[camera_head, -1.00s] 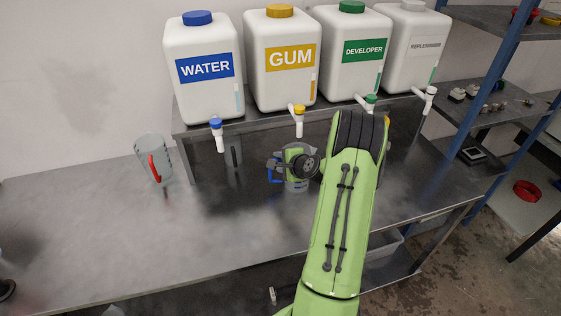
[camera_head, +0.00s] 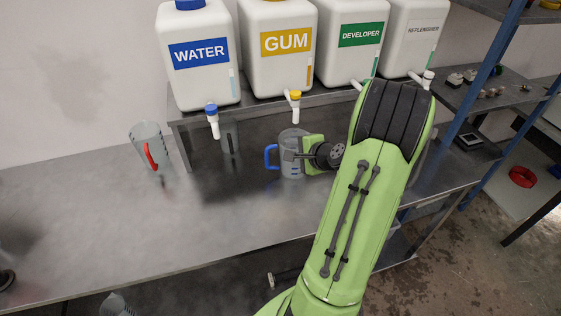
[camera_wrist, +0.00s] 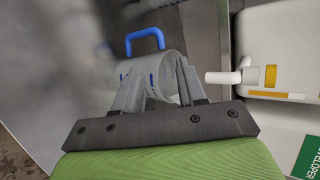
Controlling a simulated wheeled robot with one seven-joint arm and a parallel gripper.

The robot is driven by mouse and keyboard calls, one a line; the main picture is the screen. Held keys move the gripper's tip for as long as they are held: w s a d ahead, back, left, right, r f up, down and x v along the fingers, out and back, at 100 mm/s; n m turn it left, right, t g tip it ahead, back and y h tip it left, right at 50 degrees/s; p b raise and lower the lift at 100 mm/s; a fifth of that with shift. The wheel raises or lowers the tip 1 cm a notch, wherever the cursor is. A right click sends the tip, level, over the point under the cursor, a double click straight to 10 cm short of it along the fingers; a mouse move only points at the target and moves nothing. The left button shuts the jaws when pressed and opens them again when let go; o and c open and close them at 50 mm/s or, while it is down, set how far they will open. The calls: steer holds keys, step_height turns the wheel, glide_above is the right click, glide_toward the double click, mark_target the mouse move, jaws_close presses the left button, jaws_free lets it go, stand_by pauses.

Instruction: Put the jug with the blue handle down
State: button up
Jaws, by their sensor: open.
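The jug with the blue handle (camera_head: 290,170) is a clear grey jug standing upright on the metal bench, just below and in front of the gum container's tap. Its blue handle points left in the head view. My gripper (camera_head: 296,157) is level with the jug on its right side, opposite the handle. In the wrist view, my open gripper (camera_wrist: 156,84) has its fingers on either side of the jug's near wall (camera_wrist: 158,66), with the blue handle (camera_wrist: 145,39) beyond. I cannot tell whether a finger still touches it.
A similar jug with a red handle (camera_head: 147,147) stands on the bench at left. Containers of water (camera_head: 198,75), gum (camera_head: 277,65), developer (camera_head: 350,55) and replenisher (camera_head: 417,45) stand on a raised shelf behind, taps overhanging. The bench (camera_head: 90,220) is clear at front left.

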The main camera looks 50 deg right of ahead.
steer(key=a+r+n+g+y, duration=0.2)
steer(key=a+r+n, duration=0.2)
steer(key=a+n, duration=0.55)
steer(key=a+r+n+g+y, duration=0.15)
steer(key=a+r+n, duration=0.3)
steer(key=a, duration=0.95)
steer(key=s+a+r+n+g, duration=0.1)
steer(key=s+a+n, duration=0.3)
steer(key=s, duration=0.3)
steer(key=s+a+r+n+g+h, duration=0.1)
steer(key=s+a+n, duration=0.3)
steer(key=s, duration=0.4)
steer(key=shift+s+r+n, duration=0.2)
steer(key=shift+r+n, duration=0.2)
steer(key=shift+r, duration=0.25)
steer(key=shift+d, duration=0.1)
